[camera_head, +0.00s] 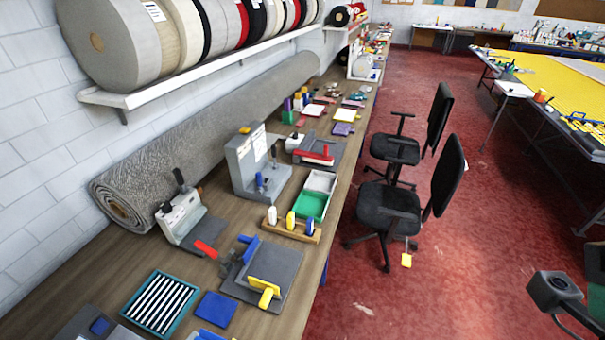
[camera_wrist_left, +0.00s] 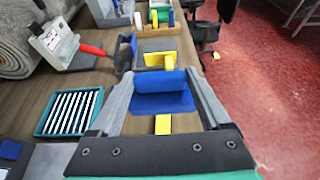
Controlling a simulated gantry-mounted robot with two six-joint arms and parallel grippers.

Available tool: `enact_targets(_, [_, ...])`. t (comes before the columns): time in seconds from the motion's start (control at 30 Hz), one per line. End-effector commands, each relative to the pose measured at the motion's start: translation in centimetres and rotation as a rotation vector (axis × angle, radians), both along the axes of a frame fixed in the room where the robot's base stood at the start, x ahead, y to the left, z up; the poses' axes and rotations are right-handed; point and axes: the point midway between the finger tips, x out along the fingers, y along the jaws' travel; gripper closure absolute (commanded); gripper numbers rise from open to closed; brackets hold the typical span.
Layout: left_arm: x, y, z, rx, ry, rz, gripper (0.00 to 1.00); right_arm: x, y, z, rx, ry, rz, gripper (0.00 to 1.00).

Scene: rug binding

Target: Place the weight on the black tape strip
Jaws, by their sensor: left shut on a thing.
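A blue block with a round blue bar on top (camera_wrist_left: 163,103), which looks like the weight, is between the grey fingers of my left gripper (camera_wrist_left: 162,82) in the left wrist view. The fingers are shut on its bar. A teal-framed tray (camera_head: 134,297) holds black and white stripes (camera_head: 160,303); it also shows in the left wrist view, left of the gripper (camera_wrist_left: 45,124). I cannot tell which strip is the black tape strip. The left gripper does not show clearly in the head view.
A dark grey mat (camera_head: 285,262) with a yellow handled tool (camera_head: 263,286) lies right of the tray. A flat blue pad (camera_head: 216,309) lies between them. Behind are a grey press with a red handle (camera_head: 205,249), a wooden rack (camera_head: 292,233) and a rolled rug (camera_head: 200,140).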

Motion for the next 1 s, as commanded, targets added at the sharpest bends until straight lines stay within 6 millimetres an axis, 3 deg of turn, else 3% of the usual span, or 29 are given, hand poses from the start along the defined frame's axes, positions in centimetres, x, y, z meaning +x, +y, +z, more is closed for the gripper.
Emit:
enact_targets(0.03, [0.0,0.0,1.5,0.0,-0.008,0.0,1.0,0.0,0.0,1.3,0.0,0.0,0.0,1.0])
enact_targets(0.37, [-0.9,0.0,7.3,-0.001,-0.007,0.0,1.0,0.0,0.0,7.1,0.0,0.0,0.0,1.0])
enact_targets(0.7, [-2.5,0.1,17.7,-0.001,-0.008,0.001,1.0,0.0,0.0,17.5,0.0,0.0,0.0,1.0])
enact_targets(0.83, [-2.9,0.0,20.0,-0.001,-0.007,0.0,1.0,0.0,0.0,19.8,0.0,0.0,0.0,1.0])
enact_targets(1.0, [-3.2,0.0,21.2,-0.001,-0.008,0.0,1.0,0.0,0.0,21.0,0.0,0.0,0.0,1.0])
